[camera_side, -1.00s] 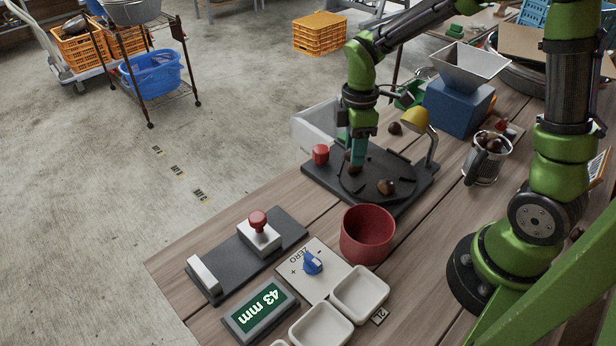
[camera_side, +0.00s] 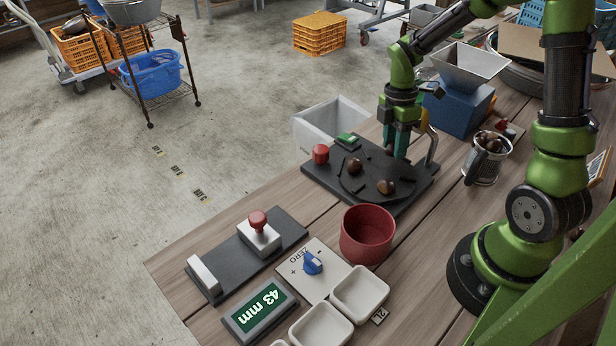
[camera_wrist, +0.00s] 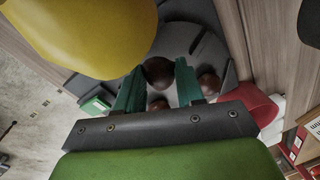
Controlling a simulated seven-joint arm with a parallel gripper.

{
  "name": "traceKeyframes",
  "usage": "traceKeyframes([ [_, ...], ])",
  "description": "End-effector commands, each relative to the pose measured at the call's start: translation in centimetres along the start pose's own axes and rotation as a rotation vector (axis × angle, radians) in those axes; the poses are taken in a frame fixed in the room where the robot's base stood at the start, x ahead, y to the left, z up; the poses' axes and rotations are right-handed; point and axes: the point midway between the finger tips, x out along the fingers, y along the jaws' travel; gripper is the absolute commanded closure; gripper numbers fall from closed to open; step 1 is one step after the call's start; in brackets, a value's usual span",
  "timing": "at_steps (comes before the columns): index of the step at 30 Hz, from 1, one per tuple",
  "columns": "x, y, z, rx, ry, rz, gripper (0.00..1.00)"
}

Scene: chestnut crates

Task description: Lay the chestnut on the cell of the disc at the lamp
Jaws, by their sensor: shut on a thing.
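The dark round disc (camera_side: 368,186) lies on a black base plate. One brown chestnut (camera_side: 354,166) rests near its left part and another (camera_side: 386,187) near its front. My gripper (camera_side: 396,152) is over the back right of the disc, close to the lamp. It is shut on a chestnut (camera_wrist: 158,72), which shows between the teal fingertips in the wrist view; in the side view the fingers partly cover it. The yellow lamp (camera_wrist: 90,30) looms large in the wrist view; in the side view it is mostly hidden behind my gripper. The cell under the held chestnut cannot be made out.
A red knob (camera_side: 320,154) and a green switch (camera_side: 347,139) sit on the base plate. A clear bin (camera_side: 330,118) stands behind it. A red bowl (camera_side: 367,236) stands in front, and a chestnut-filled metal jug (camera_side: 487,160) and a blue hopper machine (camera_side: 458,106) stand to the right.

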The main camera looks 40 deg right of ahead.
Motion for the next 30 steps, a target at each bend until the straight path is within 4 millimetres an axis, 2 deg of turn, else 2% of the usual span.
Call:
traceKeyframes([
  [3,1.9,0.2,0.0,0.001,0.001,-0.004,0.91],
  [6,2.6,0.3,0.0,0.002,0.001,-0.002,0.91],
  [20,3.3,0.4,0.0,0.001,0.0,-0.001,0.91],
  [21,3.4,0.4,0.0,0.001,0.0,-0.001,0.61],
  [26,3.5,0.4,0.0,-0.001,0.0,-0.001,0.37],
  [30,3.3,0.4,0.0,-0.001,0.0,-0.001,0.37],
])
